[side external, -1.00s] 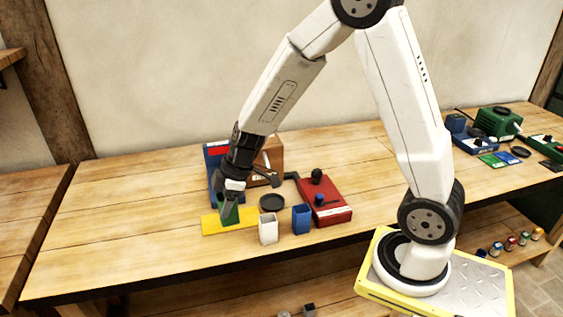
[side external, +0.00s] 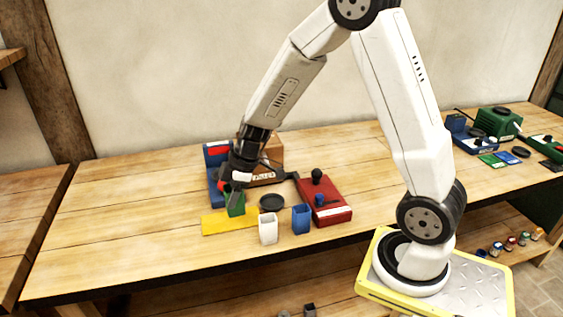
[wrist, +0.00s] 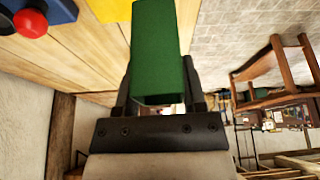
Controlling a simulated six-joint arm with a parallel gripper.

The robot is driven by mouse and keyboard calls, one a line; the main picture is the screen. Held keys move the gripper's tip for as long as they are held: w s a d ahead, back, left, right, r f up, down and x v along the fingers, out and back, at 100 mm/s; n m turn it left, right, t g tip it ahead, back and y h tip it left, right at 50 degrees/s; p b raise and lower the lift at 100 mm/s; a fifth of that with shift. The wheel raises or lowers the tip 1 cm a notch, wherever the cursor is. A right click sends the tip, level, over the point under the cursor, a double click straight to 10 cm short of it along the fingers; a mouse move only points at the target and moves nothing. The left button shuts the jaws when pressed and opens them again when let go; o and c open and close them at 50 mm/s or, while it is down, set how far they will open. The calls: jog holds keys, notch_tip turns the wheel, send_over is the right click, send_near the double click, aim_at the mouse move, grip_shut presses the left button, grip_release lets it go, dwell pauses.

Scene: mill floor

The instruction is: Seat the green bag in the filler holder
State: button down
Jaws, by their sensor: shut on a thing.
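The green bag (side external: 236,208) is box-shaped and sits between the fingers of my gripper (side external: 234,194), which is shut on it. In the wrist view the green bag (wrist: 158,45) fills the space between the two dark fingers (wrist: 160,97). It is at the back edge of the yellow mat; whether it touches anything below I cannot tell. A blue stand (side external: 213,155) with a red patch is just behind my gripper, partly hidden by it. It may be the filler holder, but I cannot tell. A blue part with a red knob (wrist: 30,22) shows in the wrist view.
The yellow mat (side external: 218,225) lies in front. A white bag (side external: 268,229), a blue bag (side external: 301,219) and a dark round dish (side external: 272,202) stand to its right. A red box (side external: 335,213) with a black knob is further right. The table's left side is clear.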

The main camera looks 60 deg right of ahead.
jog(key=d+f, duration=0.2)
jog(key=d, duration=1.4)
jog(key=shift+s, duration=0.45)
jog(key=shift+f, duration=0.2)
jog(key=shift+f, duration=2.75)
jog(key=shift+f, duration=0.6)
jog(key=shift+c, duration=2.2)
grip_release()
jog(key=v, duration=1.1)
